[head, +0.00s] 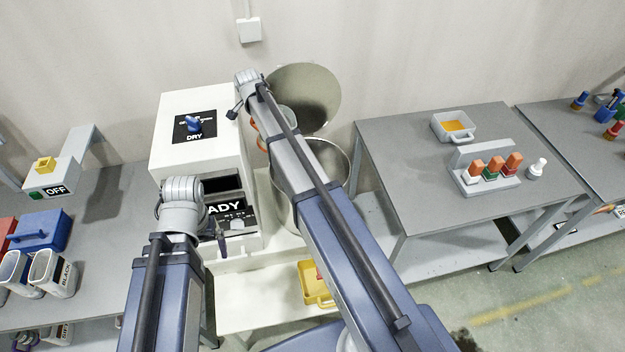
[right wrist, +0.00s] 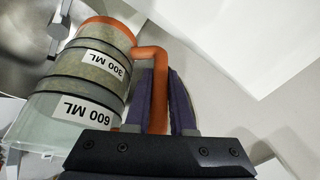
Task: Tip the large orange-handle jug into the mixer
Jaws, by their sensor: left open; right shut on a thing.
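The large jug (right wrist: 85,70) is clear with dark bands, "300 ML" and "600 ML" labels, an orange end and an orange handle (right wrist: 152,85). My right gripper (right wrist: 160,100) is shut on that handle. In the head view the jug (head: 287,116) shows partly behind my right arm, by the mixer; its tilt is hard to judge there. Beige-grey contents show toward its orange end. The mixer has a metal bowl (head: 325,160), open at the top, with a raised round lid (head: 310,90) behind. My left gripper (head: 222,238) is open and empty before the mixer's white housing.
The white housing has a DRY dial (head: 194,124) and a display ending in "ADY". A yellow container (head: 315,283) is below the bowl. The right table (head: 415,180) holds a tray (head: 453,125) and a rack of orange-topped items (head: 487,175). An OFF box (head: 52,178) stands left.

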